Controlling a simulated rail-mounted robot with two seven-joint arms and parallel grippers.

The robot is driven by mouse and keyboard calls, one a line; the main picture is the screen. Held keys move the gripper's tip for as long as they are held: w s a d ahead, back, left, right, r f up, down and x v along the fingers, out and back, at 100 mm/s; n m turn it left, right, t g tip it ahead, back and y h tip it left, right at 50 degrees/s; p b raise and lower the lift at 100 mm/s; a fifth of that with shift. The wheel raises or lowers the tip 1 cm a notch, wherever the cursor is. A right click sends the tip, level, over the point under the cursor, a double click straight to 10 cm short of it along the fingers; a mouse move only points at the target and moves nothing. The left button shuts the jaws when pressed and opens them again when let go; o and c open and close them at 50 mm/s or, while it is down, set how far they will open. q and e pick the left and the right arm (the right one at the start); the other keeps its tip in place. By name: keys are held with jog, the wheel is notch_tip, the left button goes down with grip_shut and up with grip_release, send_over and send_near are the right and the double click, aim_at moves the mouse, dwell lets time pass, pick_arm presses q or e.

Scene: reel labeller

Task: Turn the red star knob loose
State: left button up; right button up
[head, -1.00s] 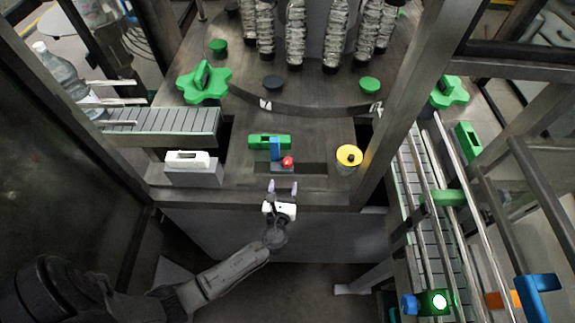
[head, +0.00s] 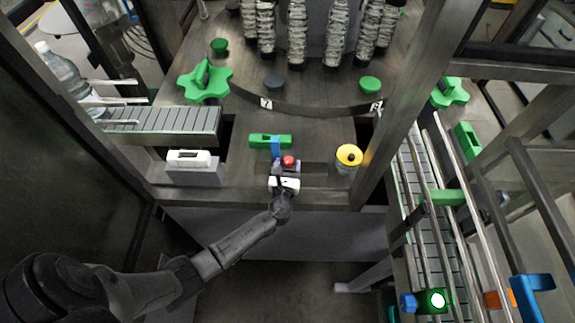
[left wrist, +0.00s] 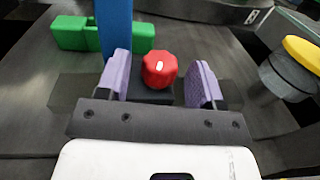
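The red knob (head: 288,160) sits on a small dark block beside a blue upright piece (head: 275,147) on the machine table. In the left wrist view the red knob (left wrist: 159,69) has a white mark on top. My left gripper (head: 285,168) is at the knob. In the left wrist view its two purple fingers (left wrist: 163,76) stand open on either side of the knob, with a visible gap on both sides. The knob's lower part and block are partly hidden by the gripper. My right gripper is not in view.
A green block (head: 257,140) lies behind the blue piece (left wrist: 114,28). A yellow-topped cylinder (head: 348,157) stands to the right, a white device (head: 189,158) on a grey block to the left. A frame post rises right of the cylinder. Conveyors flank the table.

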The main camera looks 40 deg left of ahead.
pick_arm(q)
jog(key=c, duration=0.9)
jog(key=shift+y, duration=0.3)
jog(key=n+g+y, duration=0.2)
jog(key=n+b, duration=0.1)
jog(key=shift+w+d+f+g+y, duration=0.1)
jog(key=shift+w+d+g+y, duration=0.15)
jog(key=shift+g+y, duration=0.15)
jog(key=n+g+y+b, duration=0.1)
jog(key=n+g+y, duration=0.1)
jog(key=g, duration=0.1)
jog(key=shift+w+d+n+y+b, duration=0.1)
jog(key=shift+w+n+y+b, duration=0.1)
jog(key=shift+n+y+b, duration=0.15)
jog(key=n+g+b, duration=0.1)
jog(key=n+g+y, duration=0.1)
jog(key=g, duration=0.1)
jog(key=n+g+b, duration=0.1)
jog(key=g, duration=0.1)
jog(key=shift+w+d+y+b, duration=0.1)
jog(key=shift+w+y+b, duration=0.15)
jog(key=shift+y+b, duration=0.1)
jog(key=n+g+b, duration=0.2)
jog(key=g, duration=0.2)
jog(key=shift+w+n, duration=0.15)
jog(key=shift+n, duration=0.2)
jog(key=shift+n+g+b, duration=0.3)
jog(key=shift+n+g, duration=0.2)
jog(key=shift+g, duration=0.4)
